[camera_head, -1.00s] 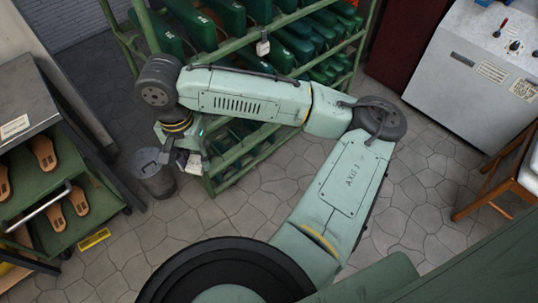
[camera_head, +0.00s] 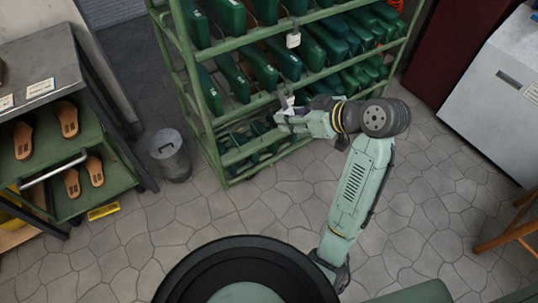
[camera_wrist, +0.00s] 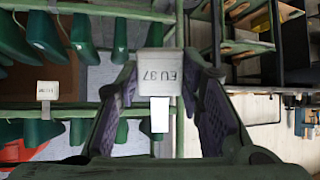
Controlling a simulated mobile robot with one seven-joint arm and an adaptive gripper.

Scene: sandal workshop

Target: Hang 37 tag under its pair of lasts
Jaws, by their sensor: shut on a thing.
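My gripper (camera_head: 284,114) is shut on a white tag in front of the green rack (camera_head: 205,110), near a lower rail. In the wrist view the fingers (camera_wrist: 160,75) flank the 37 tag (camera_wrist: 159,67), which reads "EU 37" upside down. A small blank white piece (camera_wrist: 160,115) shows just below the tag in that view; I cannot tell whether it belongs to it. Green lasts (camera_head: 281,57) sit in sloping rows on the rack. Their size marks are too small to read. I cannot tell whether the held tag touches the rail.
Another white tag (camera_head: 293,40) hangs on an upper rail; a tag also shows in the wrist view (camera_wrist: 47,90). A grey bin (camera_head: 169,155) stands left of the rack, beside a shelf unit with sandal soles (camera_head: 67,119). A grey machine (camera_head: 490,105) is right. Stone floor between is clear.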

